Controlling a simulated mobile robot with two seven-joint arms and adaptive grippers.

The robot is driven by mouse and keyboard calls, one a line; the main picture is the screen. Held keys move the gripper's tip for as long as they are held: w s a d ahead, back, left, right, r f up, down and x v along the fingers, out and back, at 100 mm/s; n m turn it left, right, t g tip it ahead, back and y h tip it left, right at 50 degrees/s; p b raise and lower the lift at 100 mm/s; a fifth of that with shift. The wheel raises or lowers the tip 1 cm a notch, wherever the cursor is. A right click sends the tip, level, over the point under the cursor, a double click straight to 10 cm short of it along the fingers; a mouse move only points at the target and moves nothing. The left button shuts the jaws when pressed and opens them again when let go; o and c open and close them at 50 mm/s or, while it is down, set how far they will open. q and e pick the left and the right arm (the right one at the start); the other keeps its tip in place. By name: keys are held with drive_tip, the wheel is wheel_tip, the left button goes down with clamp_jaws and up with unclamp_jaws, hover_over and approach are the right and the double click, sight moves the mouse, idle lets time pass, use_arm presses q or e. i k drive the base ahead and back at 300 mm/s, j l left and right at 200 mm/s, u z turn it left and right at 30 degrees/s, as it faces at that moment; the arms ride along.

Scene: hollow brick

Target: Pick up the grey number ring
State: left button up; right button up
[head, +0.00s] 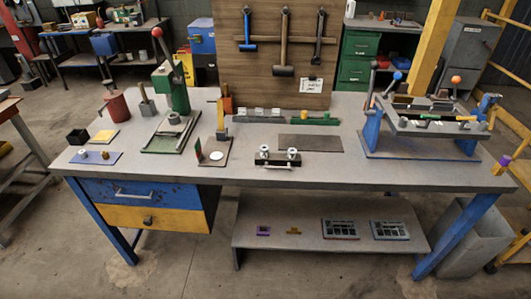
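I cannot make out for certain which thing is the grey number ring; no numbers can be read at this size. A small grey round piece (174,119) sits on the base of the green press (172,92) at the left of the workbench (240,179). Other small round pieces are a pale disc (216,155) on a dark plate, and a small brass-coloured piece (105,154) on a blue-grey mat (96,159) at the front left. Neither of my grippers is in view.
A black block with two silver knobs (278,158) stands near the front middle. A red can (116,106) is at the left, a blue-framed fixture (425,125) at the right. Hammers hang on a wooden board (260,60). A low shelf (310,261) holds small parts.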

sight(264, 148)
drive_tip(key=i+j+z, duration=0.2)
drive_tip(key=j, duration=0.25)
drive_tip(key=j+z, duration=0.25)
drive_tip(key=j, duration=0.2)
drive_tip(key=i+j+z, duration=0.2)
drive_tip(key=j, duration=0.35)
drive_tip(key=k+l, duration=0.05)
drive_tip(key=k, duration=0.05)
